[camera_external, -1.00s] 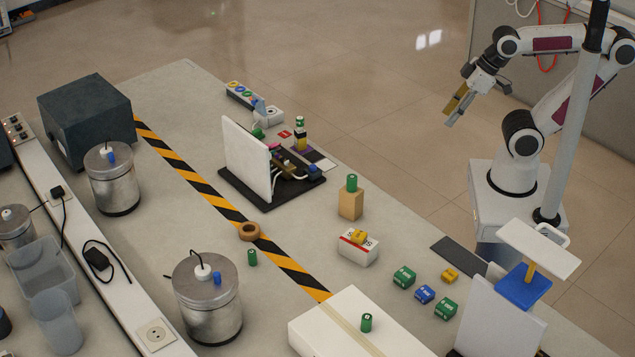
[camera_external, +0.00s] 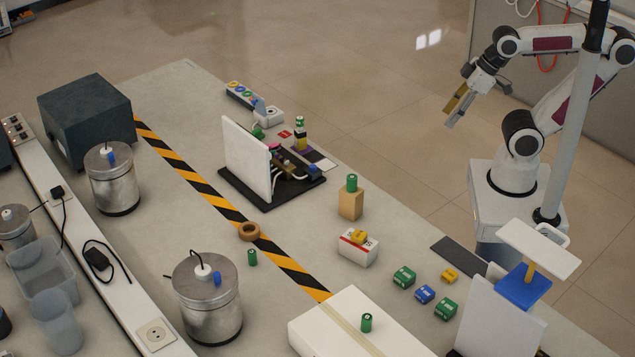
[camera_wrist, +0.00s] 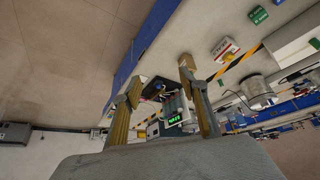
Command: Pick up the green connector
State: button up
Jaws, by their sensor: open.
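Several green things stand on the table, and I cannot tell for certain which is the connector. A small green piece (camera_external: 258,133) lies behind the white upright panel, near the socket strip. Two green blocks (camera_external: 404,277) (camera_external: 445,308) lie at the front right. Small green cylinders stand on the tan block (camera_external: 352,183), on the table (camera_external: 252,257) and on the white box (camera_external: 366,322). My gripper (camera_external: 451,117) is open and empty, raised past the table's right edge, away from all of these. Its two fingers (camera_wrist: 160,78) stand apart in the wrist view.
A white panel (camera_external: 246,158) on a black base stands mid-table with wired parts beside it. Metal canisters (camera_external: 114,178) (camera_external: 208,310) stand at the left. A white post (camera_external: 572,120) rises near my base. A small white box (camera_external: 358,249) carries a yellow block. Bare table lies around the tan block.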

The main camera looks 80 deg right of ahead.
jog(key=shift+w+r, duration=0.1)
jog(key=shift+w, duration=0.05)
jog(key=w+d+r+n+h, duration=0.1)
jog(key=w+d+n, duration=0.3)
jog(key=w, duration=0.6)
jog(key=w+d+n+h, duration=0.2)
jog(key=w+d+n, duration=0.25)
jog(key=w, duration=0.65)
jog(key=w+d+r+n+h, duration=0.1)
jog(key=w+d+n, duration=0.35)
jog(key=w, duration=0.55)
jog(key=w+d+f+n+h, duration=0.1)
jog(key=w+d+f+n, duration=0.2)
jog(key=w, duration=0.4)
jog(key=w+d+f+n, duration=0.2)
jog(key=w+f+n, duration=0.2)
jog(key=w+f, duration=0.15)
jog(key=n+t+h, duration=0.1)
jog(key=n, duration=0.7)
send_near(257, 135)
jog(key=shift+s+d+r, duration=0.1)
jog(key=shift+d+r, duration=0.15)
jog(key=shift+d, duration=0.25)
jog(key=shift+s+d+r, duration=0.1)
jog(key=shift+d+r, duration=0.2)
jog(key=shift+d, duration=0.15)
jog(key=shift+x, duration=1.35)
